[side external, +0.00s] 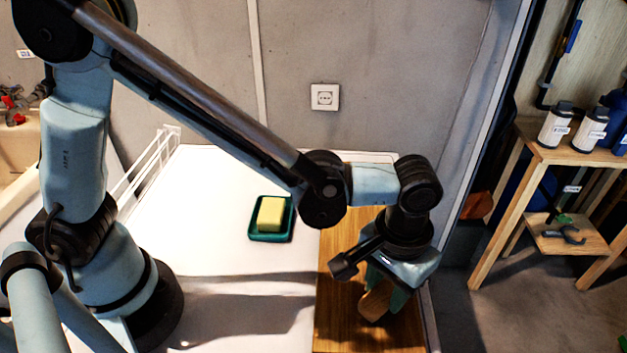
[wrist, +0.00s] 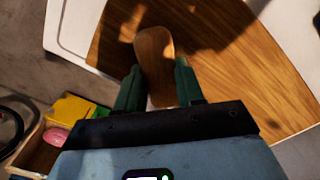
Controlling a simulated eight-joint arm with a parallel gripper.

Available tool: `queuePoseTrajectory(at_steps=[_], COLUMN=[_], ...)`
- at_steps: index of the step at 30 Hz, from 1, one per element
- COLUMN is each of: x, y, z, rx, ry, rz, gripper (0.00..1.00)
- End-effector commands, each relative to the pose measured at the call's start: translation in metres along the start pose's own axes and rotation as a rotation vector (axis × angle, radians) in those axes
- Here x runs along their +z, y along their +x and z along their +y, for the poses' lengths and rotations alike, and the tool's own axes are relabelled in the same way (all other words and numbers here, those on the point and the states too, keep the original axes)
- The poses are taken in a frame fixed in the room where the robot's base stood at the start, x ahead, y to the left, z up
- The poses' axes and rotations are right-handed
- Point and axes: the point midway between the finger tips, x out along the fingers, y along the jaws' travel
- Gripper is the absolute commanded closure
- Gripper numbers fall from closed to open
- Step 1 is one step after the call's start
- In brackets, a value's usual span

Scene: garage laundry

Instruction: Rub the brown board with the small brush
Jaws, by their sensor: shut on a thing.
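The brown board (side external: 343,235) lies at the right end of the white worktop in the side view, with wood grain showing; it fills much of the wrist view (wrist: 240,70). The small brush (side external: 375,303) has a rounded wooden back, which also shows in the wrist view (wrist: 154,55). My gripper (side external: 384,292) points down over the board, its green fingers shut on the brush, one on each side, as the wrist view shows (wrist: 158,80). The bristles are hidden, and I cannot tell whether they touch the board.
A green dish (side external: 285,236) holding a yellow block (side external: 270,214) sits on the white worktop (side external: 205,190), left of the board. A wooden shelf (side external: 545,150) with white containers stands at the right. A wooden box (wrist: 35,150) with colourful items shows low left in the wrist view.

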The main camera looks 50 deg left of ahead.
Motion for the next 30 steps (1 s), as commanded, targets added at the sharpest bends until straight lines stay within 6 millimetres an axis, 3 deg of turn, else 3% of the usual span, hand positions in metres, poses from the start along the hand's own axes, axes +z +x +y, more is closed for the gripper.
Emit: queuePoseTrajectory(at_steps=[8,12,30], x=[0.018,0.017,0.017], y=[-0.001,-0.023,-0.075], z=[-0.019,-0.018,-0.017], rx=[-0.001,-0.001,-0.001], ry=[0.0,0.0,0.0], rz=[0.0,0.0,0.0], gripper=[1.0,1.0,1.0])
